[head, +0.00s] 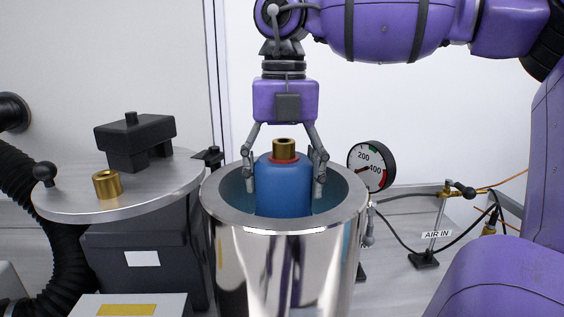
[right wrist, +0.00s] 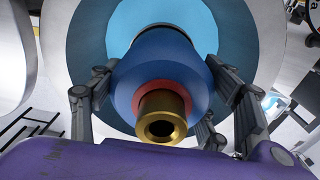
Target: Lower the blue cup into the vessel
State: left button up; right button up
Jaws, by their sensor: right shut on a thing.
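The blue cup (head: 283,188) is upright, with a red ring and a brass fitting on its top. Its lower part is hidden behind the rim of the shiny metal vessel (head: 285,262). My right gripper (head: 285,184) points straight down and is shut on the blue cup, with fingers on both sides. The fingertips are level with the vessel's mouth. In the right wrist view the blue cup (right wrist: 155,65) sits between the fingers, over the vessel's light blue inside (right wrist: 202,22). The cup's underside and the vessel's floor are hidden. My left gripper is not in view.
The round metal lid (head: 70,197), with a black handle (head: 135,140) and a brass fitting (head: 107,184), is left of the vessel. A pressure gauge (head: 371,166) stands close at the right. An AIR IN valve (head: 440,215) and hoses lie further right.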

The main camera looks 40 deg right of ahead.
jog(key=shift+f+b, duration=0.3)
jog(key=shift+f, duration=3.75)
jog(key=shift+f, duration=1.25)
jog(key=o, duration=2.2)
notch_tip(320, 180, up, 12)
jog(key=shift+s, duration=0.1)
